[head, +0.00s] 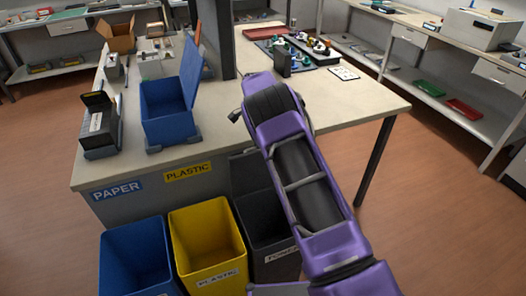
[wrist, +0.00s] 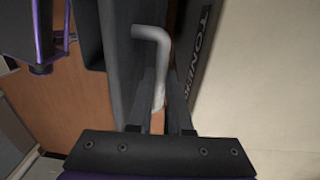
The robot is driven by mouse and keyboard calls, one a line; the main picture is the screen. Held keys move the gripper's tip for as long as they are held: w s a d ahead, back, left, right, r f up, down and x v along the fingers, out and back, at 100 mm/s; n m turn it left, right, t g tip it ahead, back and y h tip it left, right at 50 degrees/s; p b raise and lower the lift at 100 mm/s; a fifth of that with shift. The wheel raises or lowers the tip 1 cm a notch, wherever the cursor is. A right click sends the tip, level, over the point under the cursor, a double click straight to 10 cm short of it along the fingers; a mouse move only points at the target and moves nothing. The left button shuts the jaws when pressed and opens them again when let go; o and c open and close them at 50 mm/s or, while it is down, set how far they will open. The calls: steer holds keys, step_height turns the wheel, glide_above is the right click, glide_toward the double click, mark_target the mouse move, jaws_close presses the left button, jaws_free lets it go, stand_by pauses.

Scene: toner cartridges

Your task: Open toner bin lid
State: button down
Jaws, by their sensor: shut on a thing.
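The dark toner bin (head: 265,219) stands on the floor right of the yellow bin, with its front label partly covered by my arm. A dark panel, seemingly its lid (head: 249,170), stands raised at the bin's back against the table side. In the wrist view, my gripper (wrist: 163,92) is shut on a grey bent handle (wrist: 152,34), whose lower part runs between the fingers. A dark upright panel is left of the handle, and a dark TONER sign (wrist: 195,62) is close on the right. In the head view my gripper is hidden behind my purple arm.
A yellow bin (head: 207,245) and a blue bin (head: 137,258) stand open left of the toner bin. The table (head: 370,105) rises right behind them, carrying an open blue box (head: 168,107) and a black box (head: 100,128). Wooden floor is free on the right.

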steer(key=shift+w+a+f+b, duration=0.2)
steer(key=shift+w+a+f, duration=0.05)
steer(key=shift+w, duration=0.3)
steer(key=shift+w+a+f+b, duration=0.2)
steer(key=shift+w+a+f, duration=0.05)
steer(key=shift+w, duration=0.3)
steer(key=c, duration=0.9)
jaws_free()
steer(key=shift+w, duration=0.15)
steer(key=shift+o, duration=0.3)
steer(key=shift+w+r, duration=0.1)
steer(key=shift+r, duration=0.15)
steer(key=shift+w+r, duration=0.1)
steer(key=shift+r, duration=0.1)
